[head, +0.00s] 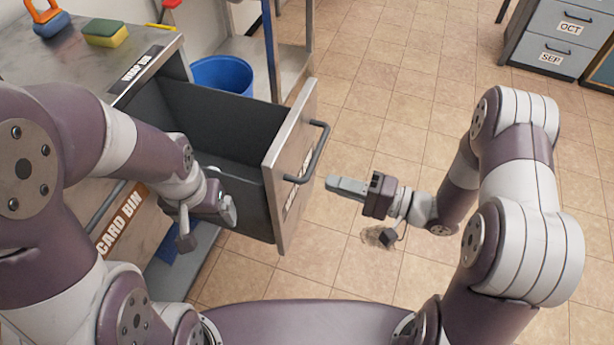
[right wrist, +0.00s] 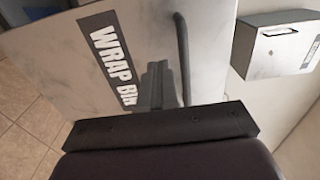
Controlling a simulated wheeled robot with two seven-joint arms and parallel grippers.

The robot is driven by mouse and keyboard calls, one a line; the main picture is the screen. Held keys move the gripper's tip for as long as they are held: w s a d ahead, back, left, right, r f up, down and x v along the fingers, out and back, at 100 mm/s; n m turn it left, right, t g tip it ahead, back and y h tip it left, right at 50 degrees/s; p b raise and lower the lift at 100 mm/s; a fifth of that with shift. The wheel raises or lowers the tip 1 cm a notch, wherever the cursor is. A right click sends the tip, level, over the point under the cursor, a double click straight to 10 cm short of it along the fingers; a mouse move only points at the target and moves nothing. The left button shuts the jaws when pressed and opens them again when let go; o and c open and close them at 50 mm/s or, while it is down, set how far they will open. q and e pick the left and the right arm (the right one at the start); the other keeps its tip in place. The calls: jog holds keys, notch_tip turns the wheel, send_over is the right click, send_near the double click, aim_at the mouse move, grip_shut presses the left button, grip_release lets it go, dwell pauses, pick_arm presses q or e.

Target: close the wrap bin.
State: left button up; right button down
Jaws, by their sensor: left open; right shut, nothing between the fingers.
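The wrap bin (head: 222,130) is a deep grey drawer pulled well out of the metal cabinet in the head view. Its front panel (head: 291,160) carries a dark bar handle (head: 310,152) and faces right. The right wrist view shows the panel up close with its "WRAP BIN" label (right wrist: 114,65) and the handle (right wrist: 183,60). My right gripper (head: 330,187) is shut and empty, pointing at the panel just right of the handle, seemingly apart from it. My left gripper (head: 228,212) is open beside the bin's near side wall; its fingertips are partly hidden.
A sponge (head: 105,33) and a padlock-shaped orange and blue item (head: 46,18) lie on top. A blue bucket (head: 222,75) stands behind the bin. Tiled floor (head: 390,90) to the right is clear.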

aim_at(292, 171)
jog(key=b+x, duration=0.1)
jog(key=x, duration=0.6)
jog(key=shift+f, duration=0.1)
jog(key=shift+w+a, duration=0.1)
jog(key=shift+a, duration=0.2)
jog(key=b+x, duration=0.1)
jog(key=x, duration=3.2)
jog(key=shift+b, duration=0.35)
jog(key=shift+r, duration=0.3)
